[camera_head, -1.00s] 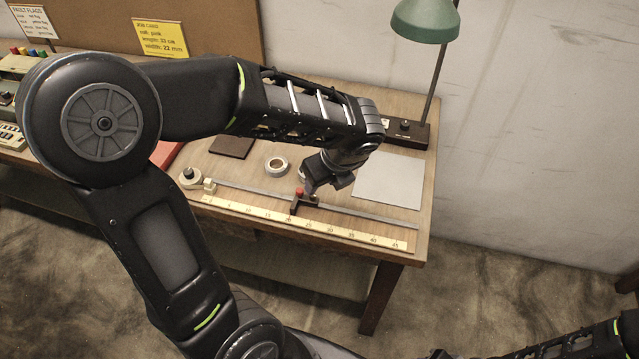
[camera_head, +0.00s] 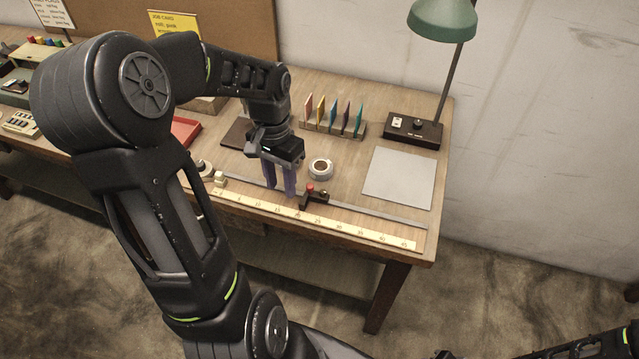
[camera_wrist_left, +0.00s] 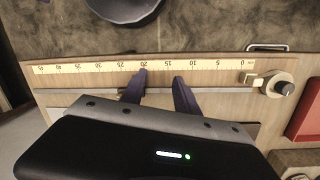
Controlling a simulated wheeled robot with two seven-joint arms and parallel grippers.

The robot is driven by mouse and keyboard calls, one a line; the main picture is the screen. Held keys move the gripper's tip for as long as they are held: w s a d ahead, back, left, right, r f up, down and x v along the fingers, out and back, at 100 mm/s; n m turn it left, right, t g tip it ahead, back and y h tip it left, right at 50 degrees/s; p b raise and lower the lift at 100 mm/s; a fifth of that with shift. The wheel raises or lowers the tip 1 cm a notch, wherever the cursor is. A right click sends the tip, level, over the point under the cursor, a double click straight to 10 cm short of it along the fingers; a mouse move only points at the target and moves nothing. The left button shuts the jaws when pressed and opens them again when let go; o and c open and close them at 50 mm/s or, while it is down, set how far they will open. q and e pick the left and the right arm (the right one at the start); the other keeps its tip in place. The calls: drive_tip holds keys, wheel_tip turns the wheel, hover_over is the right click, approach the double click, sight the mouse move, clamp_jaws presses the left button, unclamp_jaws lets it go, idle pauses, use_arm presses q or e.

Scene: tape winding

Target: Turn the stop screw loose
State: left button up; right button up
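The stop is a dark block (camera_head: 313,199) on the metal rail (camera_head: 375,213), with a red knob (camera_head: 310,187) on top and a small brass-coloured part beside it. I take the red knob to be the stop screw. It stands near the middle of the ruler (camera_head: 340,228). My left gripper (camera_head: 280,189) points down just left of the stop, its two purple-grey fingers apart and empty. In the left wrist view the open fingers (camera_wrist_left: 160,76) reach toward the ruler (camera_wrist_left: 100,67), and the stop is mostly hidden behind one finger. My right gripper is not visible.
A tape roll (camera_head: 320,168) lies behind the stop. A grey sheet (camera_head: 398,178) lies to the right, with a lamp base (camera_head: 413,131) behind it. A rack of coloured cards (camera_head: 333,127) stands at the back. A round-knobbed fixture (camera_head: 206,172) sits at the rail's left end.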

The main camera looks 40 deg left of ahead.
sight(323, 191)
use_arm(q)
drive_tip(key=w+d+r+n+t+h, duration=0.1)
drive_tip(key=n, duration=0.6)
drive_tip(key=w+d+r+n+h, duration=0.1)
drive_tip(key=w+n, duration=0.1)
drive_tip(key=n, duration=0.5)
drive_tip(key=w+r+n+t+h, duration=0.1)
drive_tip(key=w+n, duration=0.1)
drive_tip(key=n, duration=0.5)
drive_tip(key=shift+w+d+r+t, duration=0.25)
drive_tip(key=shift+d+r+t, duration=0.05)
drive_tip(key=shift+d+r, duration=0.1)
drive_tip(key=shift+f, duration=0.1)
drive_tip(key=shift+p+x, duration=0.4)
drive_tip(key=shift+x, duration=3.45)
drive_tip(key=shift+c, duration=0.5)
clamp_jaws()
